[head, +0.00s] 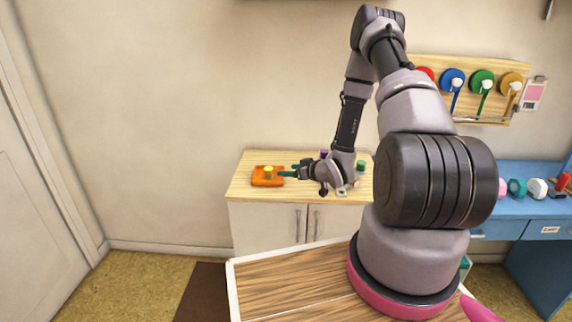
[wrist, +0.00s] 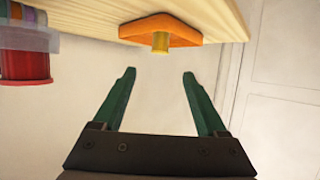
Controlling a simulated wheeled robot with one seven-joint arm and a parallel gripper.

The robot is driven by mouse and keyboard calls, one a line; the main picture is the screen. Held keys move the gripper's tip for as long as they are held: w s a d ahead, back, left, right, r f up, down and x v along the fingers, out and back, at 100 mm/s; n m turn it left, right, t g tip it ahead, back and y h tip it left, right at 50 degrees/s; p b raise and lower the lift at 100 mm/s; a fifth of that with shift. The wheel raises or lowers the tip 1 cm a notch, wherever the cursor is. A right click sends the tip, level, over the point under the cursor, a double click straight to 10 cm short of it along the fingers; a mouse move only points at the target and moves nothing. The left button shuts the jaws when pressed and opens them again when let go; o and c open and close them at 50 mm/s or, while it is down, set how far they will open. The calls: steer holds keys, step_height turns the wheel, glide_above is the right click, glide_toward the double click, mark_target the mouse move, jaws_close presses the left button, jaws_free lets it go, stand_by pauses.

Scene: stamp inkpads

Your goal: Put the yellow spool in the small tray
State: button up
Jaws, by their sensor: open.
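The yellow spool (head: 268,170) stands on the small orange tray (head: 257,181) at the left of the wooden cabinet top. The wrist view, which looks upside down, also shows the spool (wrist: 160,42) against the tray (wrist: 188,31). My gripper (head: 284,171) is just right of the spool, its green fingers pointing left toward it. In the wrist view my gripper (wrist: 159,73) is open, with nothing between its fingers; the spool appears beyond the fingertips, apart from them.
A red spool (wrist: 25,68) shows at the left of the wrist view. A purple item (head: 323,154) and a green item (head: 361,165) stand on the cabinet top (head: 244,188), partly hidden by my arm. A blue desk (head: 525,225) is at right. Coloured reels hang on the wall.

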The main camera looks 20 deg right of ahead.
steer(key=shift+s+r, duration=0.1)
steer(key=shift+s, duration=0.05)
steer(key=s+d+r+m+g+h, duration=0.1)
steer(key=s+d+r+m+h, duration=0.15)
steer(key=r, duration=1.15)
steer(key=s+d+r+m+g+h, duration=0.15)
steer(key=d+r+h, duration=0.25)
steer(key=r, duration=1)
steer(key=s+a+r+m+y, duration=0.1)
steer(key=s+a+r+m, duration=0.1)
steer(key=s+r, duration=0.3)
steer(key=s+a+r+m+g, duration=0.1)
steer(key=s+r, duration=0.4)
steer(key=s, duration=0.7)
steer(key=s+a+r+m+g+y, duration=0.1)
steer(key=s+a+r+m, duration=0.1)
steer(key=s+r, duration=0.3)
steer(key=s+a, duration=0.1)
steer(key=s, duration=0.3)
steer(key=shift+s+a+m+y, duration=0.3)
steer(key=shift+a+y, duration=0.05)
steer(key=shift+a, duration=0.05)
